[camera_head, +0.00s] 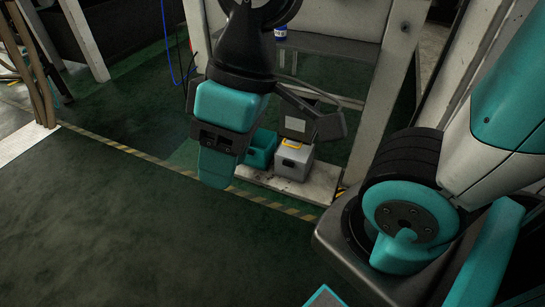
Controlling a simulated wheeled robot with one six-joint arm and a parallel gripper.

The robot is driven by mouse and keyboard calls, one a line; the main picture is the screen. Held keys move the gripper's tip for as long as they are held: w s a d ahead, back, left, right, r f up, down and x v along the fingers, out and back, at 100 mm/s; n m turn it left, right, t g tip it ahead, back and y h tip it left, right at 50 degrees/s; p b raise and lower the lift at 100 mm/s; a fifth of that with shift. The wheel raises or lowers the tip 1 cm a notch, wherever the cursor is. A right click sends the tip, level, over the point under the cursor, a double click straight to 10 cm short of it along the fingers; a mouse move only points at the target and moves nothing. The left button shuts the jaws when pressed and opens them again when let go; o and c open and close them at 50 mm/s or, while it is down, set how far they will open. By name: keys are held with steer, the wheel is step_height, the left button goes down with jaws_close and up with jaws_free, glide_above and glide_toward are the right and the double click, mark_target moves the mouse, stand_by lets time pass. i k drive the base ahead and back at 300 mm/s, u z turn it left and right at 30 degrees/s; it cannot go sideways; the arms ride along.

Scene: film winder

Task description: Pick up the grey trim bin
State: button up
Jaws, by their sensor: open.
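The grey trim bin (291,164) is a small box with a yellow strip along its top edge. It stands on a low pale base board (316,188) in the middle of the view. My gripper (217,165) hangs pointing down, to the left of the bin and in front of it in the picture. Its teal fingers overlap one another, so the gap between them is hidden. The gripper is open and holds nothing that I can see. How far it is from the bin is hard to tell.
A teal bin (261,149) stands close beside the grey bin on its left. A white post (374,95) rises at the right. A grey shelf (325,47) with a blue-and-white item (281,31) sits above. Green floor (110,220) with a striped line (150,158) is clear at left.

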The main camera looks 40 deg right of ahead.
mark_target(295, 165)
steer(key=z, duration=0.1)
steer(key=i, duration=0.8)
steer(key=z, duration=0.8)
steer(key=i, duration=0.55)
steer(key=z, duration=1.05)
steer(key=i, duration=0.35)
steer(key=z, duration=0.35)
